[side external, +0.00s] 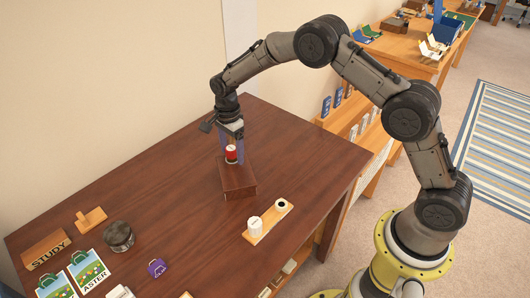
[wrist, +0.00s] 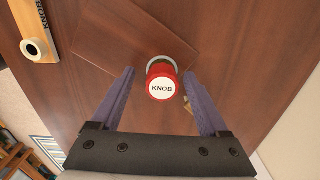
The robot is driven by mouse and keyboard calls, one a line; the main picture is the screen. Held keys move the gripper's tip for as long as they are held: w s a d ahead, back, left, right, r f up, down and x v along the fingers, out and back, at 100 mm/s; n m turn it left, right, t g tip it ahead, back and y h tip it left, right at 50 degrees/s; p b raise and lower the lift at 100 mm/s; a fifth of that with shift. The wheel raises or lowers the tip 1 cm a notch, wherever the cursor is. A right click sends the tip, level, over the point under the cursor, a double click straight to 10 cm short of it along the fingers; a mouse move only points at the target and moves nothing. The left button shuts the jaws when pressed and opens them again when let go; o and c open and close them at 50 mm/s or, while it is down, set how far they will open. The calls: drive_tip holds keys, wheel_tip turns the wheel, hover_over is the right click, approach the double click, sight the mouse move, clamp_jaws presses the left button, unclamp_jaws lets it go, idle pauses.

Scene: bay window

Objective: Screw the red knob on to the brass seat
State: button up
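The red knob (side external: 231,155), with a white top marked KNOB, stands upright over the brown wooden block on the table. It also shows in the wrist view (wrist: 162,82). A grey ring (wrist: 156,62) shows just behind its base. The brass seat is mostly hidden under the knob; I cannot tell how far the two are engaged. A small brass-coloured bit (wrist: 187,102) shows beside the right finger. My gripper (wrist: 159,72) points down with its purple fingers on either side of the knob, with gaps between, so it is open. The brown block (side external: 238,182) lies beneath.
A dark round jar (side external: 119,236), purple item (side external: 156,267), STUDY sign (side external: 46,250) and cards lie at left. The table behind the block is clear; the wall is close.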

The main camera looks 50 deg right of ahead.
sight(232, 148)
drive_tip(key=shift+r, duration=0.2)
drive_tip(key=shift+w+r, duration=0.1)
drive_tip(key=shift+r, duration=4.4)
drive_tip(key=shift+d, duration=0.1)
